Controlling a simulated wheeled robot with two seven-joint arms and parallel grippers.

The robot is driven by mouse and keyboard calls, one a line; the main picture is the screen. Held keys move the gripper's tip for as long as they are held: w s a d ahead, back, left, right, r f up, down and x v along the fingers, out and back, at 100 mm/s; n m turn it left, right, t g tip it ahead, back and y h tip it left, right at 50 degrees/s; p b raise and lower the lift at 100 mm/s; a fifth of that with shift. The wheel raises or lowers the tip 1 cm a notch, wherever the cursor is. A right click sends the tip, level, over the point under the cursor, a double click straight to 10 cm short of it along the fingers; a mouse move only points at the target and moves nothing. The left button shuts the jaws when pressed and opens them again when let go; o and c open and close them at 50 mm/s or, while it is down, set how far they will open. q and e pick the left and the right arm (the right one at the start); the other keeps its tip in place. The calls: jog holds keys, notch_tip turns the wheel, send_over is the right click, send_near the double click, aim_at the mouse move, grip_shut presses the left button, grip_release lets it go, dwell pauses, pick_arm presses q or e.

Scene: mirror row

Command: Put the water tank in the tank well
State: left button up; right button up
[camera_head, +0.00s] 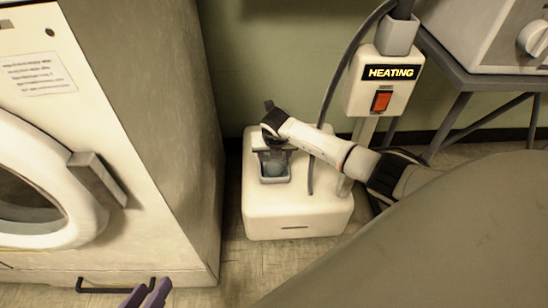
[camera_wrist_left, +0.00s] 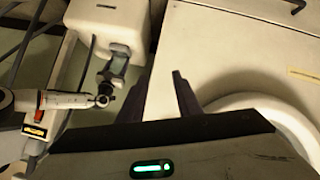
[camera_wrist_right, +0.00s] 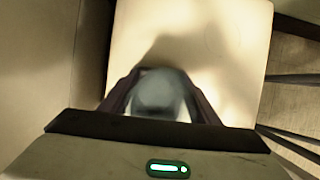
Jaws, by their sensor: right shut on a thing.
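The water tank (camera_head: 273,168) is a small translucent grey-blue vessel at the grey-rimmed tank well (camera_head: 275,181) in the white base unit. My right gripper (camera_head: 272,152) points down there and is shut on the tank. In the right wrist view the tank (camera_wrist_right: 160,94) sits between the two fingers, with the white top behind it. I cannot tell whether it is seated in the well or just above it; the gripper hides part of both. My left gripper (camera_head: 150,290) is empty and open at the bottom of the head view; its spread fingers show in the left wrist view (camera_wrist_left: 158,95).
A white post head with a lit HEATING sign (camera_head: 391,72) and red switch (camera_head: 382,101) rises behind the base unit (camera_head: 300,215). A dark hose hangs there. A washer (camera_head: 150,130) stands left, a grey padded board (camera_head: 440,240) right.

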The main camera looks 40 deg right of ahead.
jog(key=shift+r, duration=0.1)
jog(key=shift+f, duration=0.2)
jog(key=o, duration=1.2)
jog(key=shift+r, duration=0.15)
pick_arm(q)
jog(key=shift+s+a+f+g+y+p, duration=0.3)
jog(key=shift+a+f+p, duration=0.25)
jog(key=shift+p, duration=0.5)
jog(key=shift+s+a+f+g+y+p, duration=0.15)
jog(key=shift+a+f+y+p, duration=0.4)
jog(key=shift+p, duration=0.55)
jog(key=shift+s+a+f+g+y+p, duration=0.2)
jog(key=shift+a+f+p, duration=0.35)
jog(key=shift+p, duration=0.5)
pick_arm(e)
jog(key=shift+v, duration=6.05)
